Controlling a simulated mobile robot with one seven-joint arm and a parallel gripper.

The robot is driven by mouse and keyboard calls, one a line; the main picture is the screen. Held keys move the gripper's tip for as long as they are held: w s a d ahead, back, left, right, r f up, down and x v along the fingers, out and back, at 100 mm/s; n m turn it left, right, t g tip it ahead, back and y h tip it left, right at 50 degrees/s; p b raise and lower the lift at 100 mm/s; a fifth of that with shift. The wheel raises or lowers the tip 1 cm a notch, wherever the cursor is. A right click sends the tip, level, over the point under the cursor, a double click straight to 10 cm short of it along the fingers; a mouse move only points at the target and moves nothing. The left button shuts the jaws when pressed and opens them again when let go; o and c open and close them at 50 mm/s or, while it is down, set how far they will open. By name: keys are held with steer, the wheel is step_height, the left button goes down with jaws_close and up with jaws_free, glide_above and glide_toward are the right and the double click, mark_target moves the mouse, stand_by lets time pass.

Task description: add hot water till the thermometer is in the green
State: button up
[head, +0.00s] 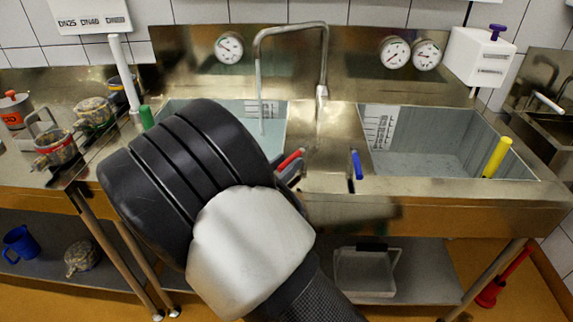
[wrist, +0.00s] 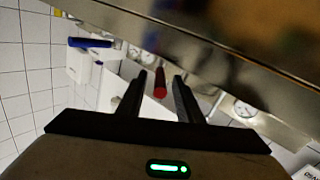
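The red tap lever (head: 290,160) is on the front of the double sink, and the blue lever (head: 357,164) is to its right. In the wrist view the red lever (wrist: 160,82) lies between the two fingers of my gripper (wrist: 159,88), which is open with gaps on both sides. The blue lever (wrist: 90,42) is off to the left there. The left basin (head: 185,108) holds pale bluish water under the spout (head: 259,70). Round dials (head: 229,47), (head: 394,52) and (head: 427,53) hang behind; their green zones are too small to read.
A green-topped stick (head: 146,117) stands at the left basin. A yellow handle (head: 497,157) leans in the right basin (head: 440,140). My arm hides the left basin's front.

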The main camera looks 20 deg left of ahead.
steer(key=shift+w+d, duration=0.15)
steer(key=shift+w, duration=0.3)
jaws_close()
